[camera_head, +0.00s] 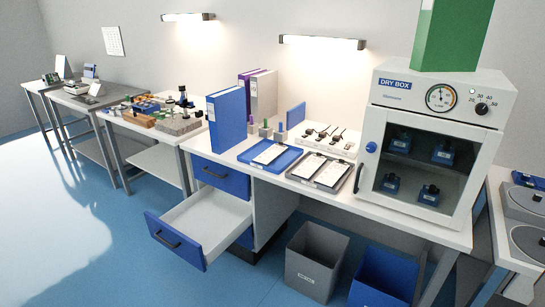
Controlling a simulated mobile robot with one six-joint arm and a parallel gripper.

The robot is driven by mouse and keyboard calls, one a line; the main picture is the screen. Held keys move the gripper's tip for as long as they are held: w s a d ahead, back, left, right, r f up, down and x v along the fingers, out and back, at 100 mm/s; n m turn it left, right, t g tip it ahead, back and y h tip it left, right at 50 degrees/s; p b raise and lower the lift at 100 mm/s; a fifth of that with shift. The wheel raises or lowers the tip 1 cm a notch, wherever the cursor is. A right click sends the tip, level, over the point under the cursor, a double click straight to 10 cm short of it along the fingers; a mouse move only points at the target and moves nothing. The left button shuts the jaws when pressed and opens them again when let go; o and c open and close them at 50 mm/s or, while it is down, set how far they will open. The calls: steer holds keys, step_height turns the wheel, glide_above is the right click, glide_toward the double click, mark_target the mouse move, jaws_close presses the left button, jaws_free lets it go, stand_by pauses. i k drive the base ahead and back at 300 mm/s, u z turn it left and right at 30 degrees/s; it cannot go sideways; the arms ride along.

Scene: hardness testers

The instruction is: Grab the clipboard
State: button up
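No single clipboard stands out clearly. A blue tray-like board (290,158) with a white sheet (268,153) lies flat on the white bench, right of the blue binder. My gripper is not in view.
A blue binder (228,120) stands at left. An open drawer (200,222) juts out below the bench. A grey bin (315,262) and blue bin (382,278) stand beneath.

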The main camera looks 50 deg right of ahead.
mark_target(267, 158)
steer(key=i, duration=0.85)
steer(key=u, duration=0.05)
